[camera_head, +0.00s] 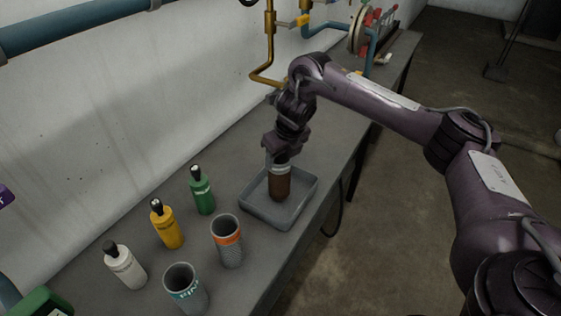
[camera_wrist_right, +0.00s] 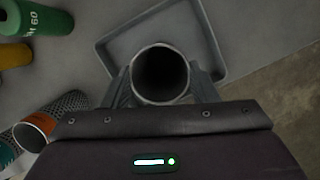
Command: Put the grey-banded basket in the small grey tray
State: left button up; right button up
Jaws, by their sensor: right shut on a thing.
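The grey-banded basket (camera_head: 280,187) is a brown, open-topped cylinder with a pale grey band near its top. My right gripper (camera_head: 278,163) is shut on its upper part and holds it upright. In the right wrist view the basket's round mouth (camera_wrist_right: 160,73) sits between the two fingers. The small grey tray (camera_head: 297,212) is a shallow square tray on the bench; its rim also shows in the right wrist view (camera_wrist_right: 212,40). The basket is over the inside of the tray; I cannot tell whether its base touches the floor. My left gripper is not in view.
An orange-banded basket (camera_head: 227,246) and a teal-banded basket (camera_head: 187,292) stand left of the tray. Green (camera_head: 202,192), yellow (camera_head: 166,226) and white (camera_head: 124,266) bottles stand behind them. Pipes and a valve (camera_head: 301,20) are at the back. The bench edge is close right of the tray.

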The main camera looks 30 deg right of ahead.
jog(key=shift+w+f, duration=0.1)
jog(key=shift+f, duration=0.7)
jog(key=o, duration=1.3)
jog(key=shift+r, duration=0.65)
jog(key=p+v, duration=0.1)
jog(key=v, duration=0.4)
jog(key=p+v, duration=0.2)
jog(key=v, duration=0.4)
jog(key=shift+s, duration=0.25)
